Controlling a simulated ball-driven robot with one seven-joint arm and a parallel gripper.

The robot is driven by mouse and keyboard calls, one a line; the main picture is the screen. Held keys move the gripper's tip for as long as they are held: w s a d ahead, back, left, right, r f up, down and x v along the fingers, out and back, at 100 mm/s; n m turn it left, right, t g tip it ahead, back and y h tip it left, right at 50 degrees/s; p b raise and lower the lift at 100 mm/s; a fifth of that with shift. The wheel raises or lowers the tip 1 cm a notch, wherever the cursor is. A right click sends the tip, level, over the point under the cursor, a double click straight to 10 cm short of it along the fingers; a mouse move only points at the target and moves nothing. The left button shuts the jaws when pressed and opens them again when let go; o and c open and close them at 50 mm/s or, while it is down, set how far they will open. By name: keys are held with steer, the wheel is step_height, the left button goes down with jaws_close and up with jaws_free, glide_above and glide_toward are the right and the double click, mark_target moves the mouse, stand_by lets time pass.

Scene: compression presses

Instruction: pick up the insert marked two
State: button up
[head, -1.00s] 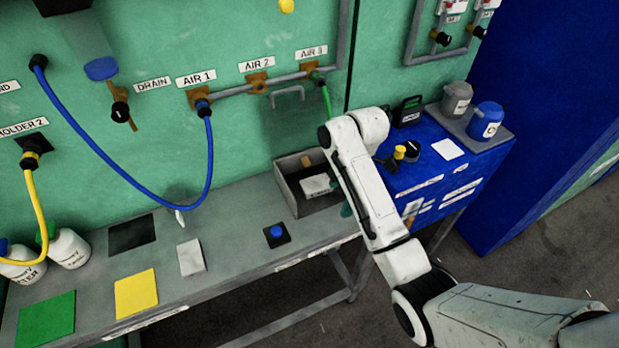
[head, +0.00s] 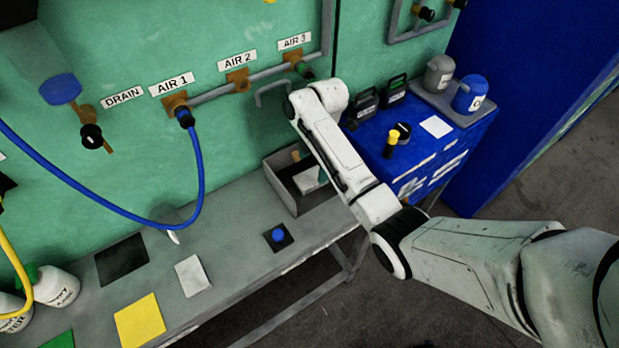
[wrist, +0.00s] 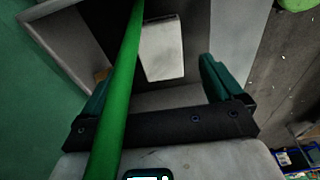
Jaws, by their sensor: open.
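A grey open box (head: 283,191) stands on the bench against the green wall, partly behind my arm. A pale block (head: 307,180) lies in it; it also shows in the wrist view (wrist: 163,50). I can read no number on it, so I cannot tell whether it is the insert marked two. In the wrist view my gripper (wrist: 156,75) is open, its teal fingers apart, with nothing between them but the view into the box. The block appears beyond the fingertips. My gripper is hidden behind my arm in the head view.
A green hose (wrist: 120,85) crosses the wrist view in front of the left finger. A flat pale piece (head: 192,275), a yellow square (head: 140,320) and a blue button (head: 278,235) are on the bench. A blue cabinet (head: 425,160) stands right of it.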

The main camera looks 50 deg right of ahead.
mark_target(311, 177)
steer(key=shift+w+a+f, duration=0.1)
steer(key=shift+a+f, duration=0.1)
steer(key=shift+f, duration=1.15)
steer(key=shift+a+f, duration=0.2)
steer(key=shift+f, duration=1.15)
steer(key=shift+c, duration=0.4)
steer(key=c, duration=1.4)
